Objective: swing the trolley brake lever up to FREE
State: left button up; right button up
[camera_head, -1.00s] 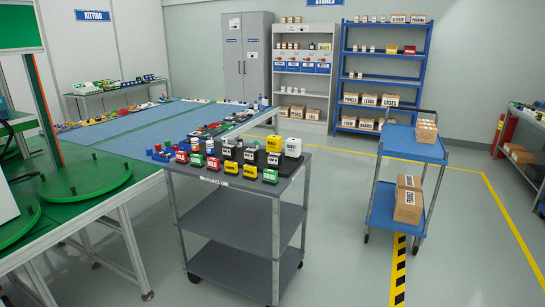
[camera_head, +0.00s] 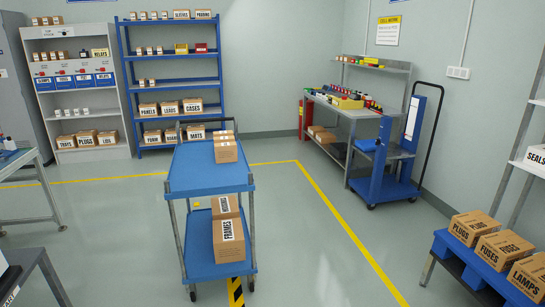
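A blue two-shelf trolley (camera_head: 209,178) stands on the grey floor in the middle of the view. Cardboard boxes (camera_head: 227,150) sit on its top shelf, and larger boxes (camera_head: 229,240), one labelled FRAMES, sit on its lower shelf. A second blue trolley (camera_head: 389,192) with a tall dark handle stands at the right, beside a workbench. I cannot make out a brake lever or a FREE mark on either trolley at this size. Neither of my grippers is in view.
A grey cart's corner (camera_head: 36,273) shows at the lower left. A workbench (camera_head: 340,110) with coloured items stands behind the right trolley. A blue rack (camera_head: 490,270) with boxes fills the lower right. Shelves (camera_head: 172,84) line the back wall. Floor between the trolleys is clear.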

aim_at(193, 171)
jog(key=i+l+z, duration=0.4)
jog(key=i, duration=0.95)
jog(key=i+j+z, duration=0.2)
jog(key=i+z, duration=0.2)
jog(key=i, duration=0.9)
jog(key=i+j+u, duration=0.15)
jog(key=i+u, duration=0.15)
jog(key=i, duration=0.15)
jog(key=i+u, duration=0.35)
jog(key=i, duration=0.15)
jog(key=i+u, duration=0.3)
jog(key=i, duration=0.2)
jog(key=i+l+u, duration=0.65)
jog(key=i, duration=0.25)
jog(key=i+l+u, duration=0.1)
jog(key=i+u, duration=0.25)
jog(key=u, duration=0.15)
jog(key=i+l+u, duration=0.3)
jog(key=u, duration=0.2)
jog(key=i+l+u, duration=0.55)
jog(key=l+u, duration=0.4)
jog(key=i+l+u, duration=0.15)
jog(key=l+u, duration=0.35)
jog(key=j, duration=0.05)
